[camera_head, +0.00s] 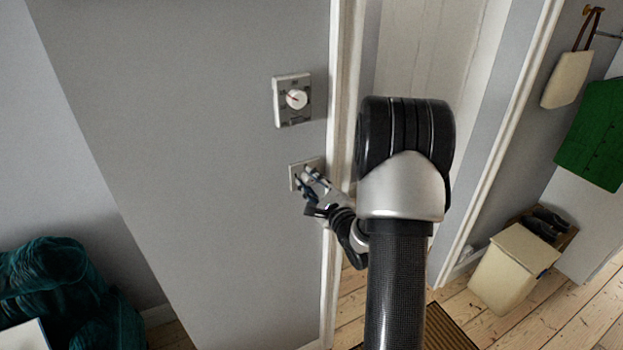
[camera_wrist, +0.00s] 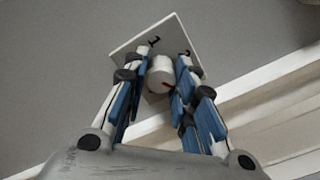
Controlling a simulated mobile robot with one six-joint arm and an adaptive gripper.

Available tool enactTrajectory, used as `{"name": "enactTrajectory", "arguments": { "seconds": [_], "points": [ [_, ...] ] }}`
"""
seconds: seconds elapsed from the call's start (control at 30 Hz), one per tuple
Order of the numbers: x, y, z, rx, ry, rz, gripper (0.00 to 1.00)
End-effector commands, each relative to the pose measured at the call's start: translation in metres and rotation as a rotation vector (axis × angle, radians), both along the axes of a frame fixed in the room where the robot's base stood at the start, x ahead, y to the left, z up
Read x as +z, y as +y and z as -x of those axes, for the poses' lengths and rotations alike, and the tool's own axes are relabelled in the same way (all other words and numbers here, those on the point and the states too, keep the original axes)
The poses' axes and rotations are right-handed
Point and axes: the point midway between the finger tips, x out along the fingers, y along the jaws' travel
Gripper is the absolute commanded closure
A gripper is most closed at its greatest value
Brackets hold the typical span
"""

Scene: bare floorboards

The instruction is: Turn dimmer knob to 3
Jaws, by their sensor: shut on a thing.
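The dimmer knob (camera_wrist: 161,72) is white and round with a red pointer mark, and sits on a pale square wall plate (camera_wrist: 180,35). The pointer is at the knob's lower right in this view. My gripper (camera_wrist: 160,78) is shut on the knob, one blue-and-black finger on each side. In the head view my gripper (camera_head: 309,178) is at the lower wall plate (camera_head: 294,172) and hides its knob.
A second plate with a white dial and red pointer (camera_head: 296,99) is on the wall just above. A white door frame (camera_head: 341,120) stands close to the right. A teal chair (camera_head: 60,290) is at lower left. A cream bin (camera_head: 512,270) stands on the floorboards at right.

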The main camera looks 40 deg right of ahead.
Motion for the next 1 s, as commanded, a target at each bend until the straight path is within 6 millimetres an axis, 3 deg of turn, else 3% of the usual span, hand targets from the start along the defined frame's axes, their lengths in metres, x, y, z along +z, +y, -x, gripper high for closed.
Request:
{"name": "enactTrajectory", "arguments": {
  "seconds": [0.4, 0.93, 0.97, 1.0],
  "points": [
    [0.0001, 0.0000, -0.0001, -0.001, -0.041, -0.175, 0.99],
    [-0.0004, 0.0001, 0.0000, 0.000, -0.047, -0.197, 0.99],
    [-0.0004, 0.0001, 0.0000, 0.000, -0.047, -0.197, 0.74],
    [-0.0004, 0.0002, 0.0000, 0.000, -0.047, -0.197, 0.72]
  ]
}}
